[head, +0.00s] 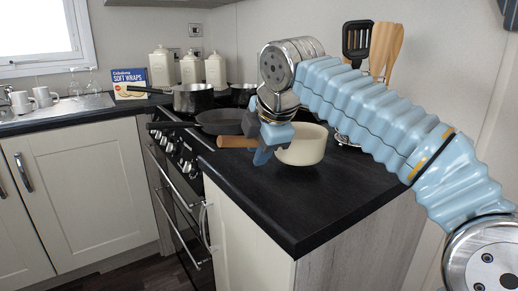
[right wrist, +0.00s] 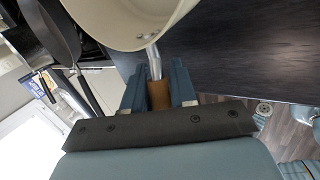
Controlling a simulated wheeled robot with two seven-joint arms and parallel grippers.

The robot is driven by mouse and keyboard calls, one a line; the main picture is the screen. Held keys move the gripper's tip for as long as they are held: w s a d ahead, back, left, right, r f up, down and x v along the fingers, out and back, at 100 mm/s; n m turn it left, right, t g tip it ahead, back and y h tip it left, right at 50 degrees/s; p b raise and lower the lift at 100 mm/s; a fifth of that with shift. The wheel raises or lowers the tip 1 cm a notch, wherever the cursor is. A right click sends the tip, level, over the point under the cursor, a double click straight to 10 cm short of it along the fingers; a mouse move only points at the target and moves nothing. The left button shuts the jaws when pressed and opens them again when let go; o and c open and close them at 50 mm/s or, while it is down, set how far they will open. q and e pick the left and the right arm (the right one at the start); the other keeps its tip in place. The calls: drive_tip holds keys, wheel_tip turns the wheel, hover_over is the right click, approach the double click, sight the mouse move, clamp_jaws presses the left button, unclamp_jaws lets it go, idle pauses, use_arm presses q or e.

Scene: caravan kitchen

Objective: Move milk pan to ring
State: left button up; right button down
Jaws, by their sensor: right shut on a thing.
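The milk pan (head: 304,150) is cream with a wooden handle (head: 236,142), at the left part of the dark worktop (head: 310,205). It looks upright; whether it touches the worktop or hangs just above it I cannot tell. My right gripper (head: 268,148) is shut on the handle. In the right wrist view the handle (right wrist: 158,96) lies between the fingers of my right gripper (right wrist: 157,82), with the cream pan (right wrist: 125,22) beyond. The hob's rings are hidden by other pans and my gripper. My left gripper is not in view.
On the hob stand a dark frying pan (head: 222,121), a steel saucepan (head: 193,98) and another dark pan (head: 243,92). The oven front (head: 180,195) is below. Utensils (head: 384,48) stand behind my arm. Canisters (head: 190,68) line the wall. The front worktop is clear.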

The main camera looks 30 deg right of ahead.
drive_tip(key=c, duration=0.9)
unclamp_jaws()
drive_tip(key=shift+r, duration=0.25)
drive_tip(key=p+v, duration=0.2)
drive_tip(key=v, duration=0.9)
drive_tip(key=shift+s+r, duration=0.25)
drive_tip(key=shift+r, duration=0.1)
